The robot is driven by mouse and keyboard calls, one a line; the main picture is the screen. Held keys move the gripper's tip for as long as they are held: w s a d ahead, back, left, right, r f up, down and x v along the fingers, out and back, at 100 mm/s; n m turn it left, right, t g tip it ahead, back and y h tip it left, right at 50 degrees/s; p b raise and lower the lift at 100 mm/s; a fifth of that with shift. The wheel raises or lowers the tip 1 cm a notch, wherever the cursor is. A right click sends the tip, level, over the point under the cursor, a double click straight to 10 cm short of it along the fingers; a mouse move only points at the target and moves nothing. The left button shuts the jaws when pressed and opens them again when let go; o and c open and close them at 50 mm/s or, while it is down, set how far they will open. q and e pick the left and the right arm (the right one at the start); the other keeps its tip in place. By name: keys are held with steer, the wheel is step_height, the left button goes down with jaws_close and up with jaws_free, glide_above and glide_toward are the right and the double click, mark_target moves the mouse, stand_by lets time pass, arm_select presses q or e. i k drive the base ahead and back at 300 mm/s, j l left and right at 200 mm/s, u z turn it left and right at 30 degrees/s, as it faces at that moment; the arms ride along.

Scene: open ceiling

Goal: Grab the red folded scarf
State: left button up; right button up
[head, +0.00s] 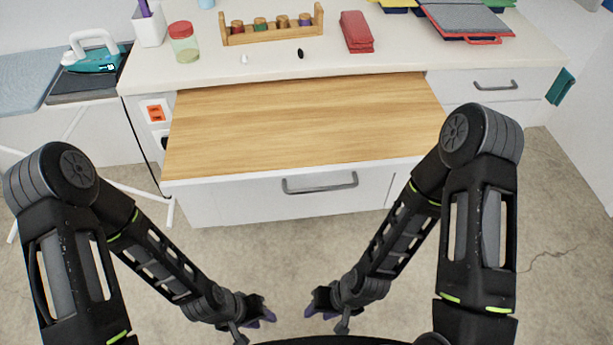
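The red folded scarf (357,32) lies on the white countertop near the back, to the right of a wooden rack. It looks like a small, flat, folded bundle. My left gripper (268,316) is low at the bottom of the head view, in front of the cabinet and far from the scarf. My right gripper (312,308) is low beside it, also far from the scarf. Both grippers are small, dark and seen from above, and I cannot tell whether their fingers are open or shut.
A wooden board surface (290,120) extends in front of the countertop (210,66) and is bare. A wooden rack (272,26) with spools, a jar (184,42) and a grey folded item (468,20) stand near the scarf. A teal iron (92,55) is at the left.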

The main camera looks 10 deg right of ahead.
mark_target(359, 38)
steer(key=i+l, duration=0.1)
steer(key=l, duration=1.15)
steer(key=i+l, duration=0.15)
steer(key=l, duration=1.1)
steer(key=i+l, duration=0.15)
steer(key=l, duration=0.5)
steer(key=i+l, duration=0.1)
steer(key=l, duration=1.15)
